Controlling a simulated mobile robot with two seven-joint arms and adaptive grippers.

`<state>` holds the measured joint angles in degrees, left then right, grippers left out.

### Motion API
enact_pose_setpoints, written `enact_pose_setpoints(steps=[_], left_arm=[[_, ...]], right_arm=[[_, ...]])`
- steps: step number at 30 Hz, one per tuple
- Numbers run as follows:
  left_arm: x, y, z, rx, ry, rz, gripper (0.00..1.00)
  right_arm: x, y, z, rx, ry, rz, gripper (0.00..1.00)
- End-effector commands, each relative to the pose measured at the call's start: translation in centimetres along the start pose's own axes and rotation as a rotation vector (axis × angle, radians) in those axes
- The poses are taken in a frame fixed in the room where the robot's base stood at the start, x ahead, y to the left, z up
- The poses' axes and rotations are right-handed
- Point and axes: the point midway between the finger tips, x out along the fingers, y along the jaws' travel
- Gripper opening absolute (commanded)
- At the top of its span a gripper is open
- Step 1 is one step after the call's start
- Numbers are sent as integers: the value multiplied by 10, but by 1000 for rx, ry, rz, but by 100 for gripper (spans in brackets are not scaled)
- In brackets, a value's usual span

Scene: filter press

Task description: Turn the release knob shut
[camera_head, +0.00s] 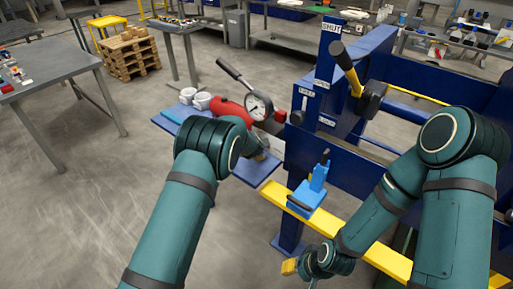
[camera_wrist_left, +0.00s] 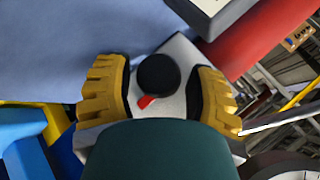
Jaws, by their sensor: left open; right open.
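The round black knob (camera_wrist_left: 158,74) with a red pointer sits on a pale metal block (camera_wrist_left: 182,52) in the left wrist view. I take it to be the release knob. The pointer points down and slightly left in that view. My left gripper (camera_wrist_left: 160,97) is open, with one ribbed yellow finger on each side of the knob; gaps show between fingers and knob. In the head view my left arm hides most of this spot, beside the red cylinder (camera_head: 228,110) and pressure gauge (camera_head: 259,106). My right gripper (camera_head: 291,267) is low in the head view, away from the knob.
The blue press frame (camera_head: 350,128) with a yellow-handled lever (camera_head: 345,66) stands to the right. A blue bracket (camera_head: 313,192) sits on a yellow bar (camera_head: 345,231) between my arms. White cups (camera_head: 201,100) stand behind my left arm. Open floor lies left.

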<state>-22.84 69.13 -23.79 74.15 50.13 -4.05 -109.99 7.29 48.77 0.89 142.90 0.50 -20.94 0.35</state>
Motion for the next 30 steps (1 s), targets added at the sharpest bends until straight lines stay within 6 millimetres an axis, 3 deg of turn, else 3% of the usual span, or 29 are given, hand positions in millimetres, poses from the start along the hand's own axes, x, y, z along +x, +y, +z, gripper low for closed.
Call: enact_pose_setpoints(steps=[11, 15, 30], left_arm=[[3, 0, 0, 0, 0, 0, 54], [3, 0, 0, 0, 0, -1, 5], [3, -3, 1, -68, 39, 70, 3]], right_arm=[[0, 0, 0, 0, 1, 0, 47], [0, 0, 0, 0, 1, 0, 47], [2, 1, 1, 0, -1, 0, 47]])
